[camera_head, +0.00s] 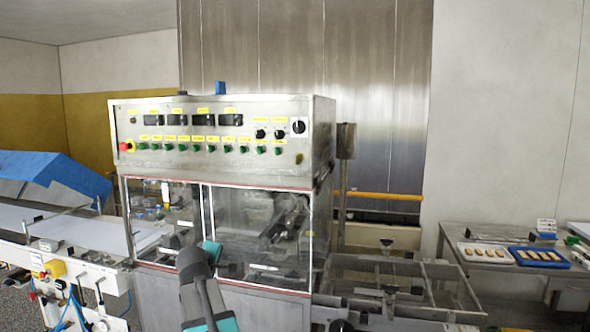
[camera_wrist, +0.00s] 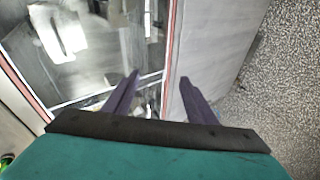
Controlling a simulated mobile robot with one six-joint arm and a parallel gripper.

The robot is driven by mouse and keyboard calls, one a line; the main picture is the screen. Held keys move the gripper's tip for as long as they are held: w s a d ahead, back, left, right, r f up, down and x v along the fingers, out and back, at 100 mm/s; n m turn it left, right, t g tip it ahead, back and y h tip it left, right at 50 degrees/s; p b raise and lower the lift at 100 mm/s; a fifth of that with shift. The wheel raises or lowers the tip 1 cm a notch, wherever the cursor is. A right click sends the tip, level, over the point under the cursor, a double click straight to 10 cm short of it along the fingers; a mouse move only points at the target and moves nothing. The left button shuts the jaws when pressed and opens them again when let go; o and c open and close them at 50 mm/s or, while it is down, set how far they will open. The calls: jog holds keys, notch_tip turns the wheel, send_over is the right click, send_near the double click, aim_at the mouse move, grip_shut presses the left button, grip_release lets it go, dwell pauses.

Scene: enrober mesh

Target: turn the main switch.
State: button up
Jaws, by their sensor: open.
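The control panel (camera_head: 215,165) is the upper steel front of the machine. A large black rotary knob on a white plate, which looks like the main switch (camera_head: 298,127), sits at the panel's upper right. Two smaller black knobs (camera_head: 269,134) are left of it. My gripper shows in the wrist view (camera_wrist: 160,77) with two dark fingers apart and nothing between them. It is by the machine's lower corner, beside the clear window. In the head view my arm is low in front of the window, well below the panel; the fingertips cannot be made out there. The switch is not in the wrist view.
A row of green buttons (camera_head: 210,149) runs along the panel, with a red emergency button (camera_head: 127,147) at its left. The clear window (camera_head: 255,215) is below. A conveyor (camera_head: 85,230) stands left, a steel frame (camera_head: 440,290) right, and a table with trays (camera_head: 487,257) far right.

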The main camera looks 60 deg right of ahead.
jog(key=s+d+r+h+p, duration=0.15)
jog(key=s+d+r, duration=0.25)
jog(key=r, duration=0.8)
jog(key=s+d+r+h, duration=0.3)
jog(key=s+d+r, duration=0.1)
jog(key=r, duration=0.8)
jog(key=h, duration=0.3)
send_near(297, 128)
jog(key=v, duration=0.5)
jog(key=shift+w+g+p, duration=0.2)
jog(key=shift+g+p, duration=0.1)
jog(key=shift+p, duration=0.15)
jog(key=shift+d, duration=0.1)
jog(key=p+x, duration=0.1)
jog(key=x, duration=0.3)
jog(key=p+x, duration=0.2)
jog(key=x, duration=0.2)
jog(key=p+x, duration=0.2)
jog(key=x, duration=0.2)
jog(key=shift+r, duration=0.3)
jog(key=shift+x, duration=0.85)
jog(key=shift+f, duration=0.15)
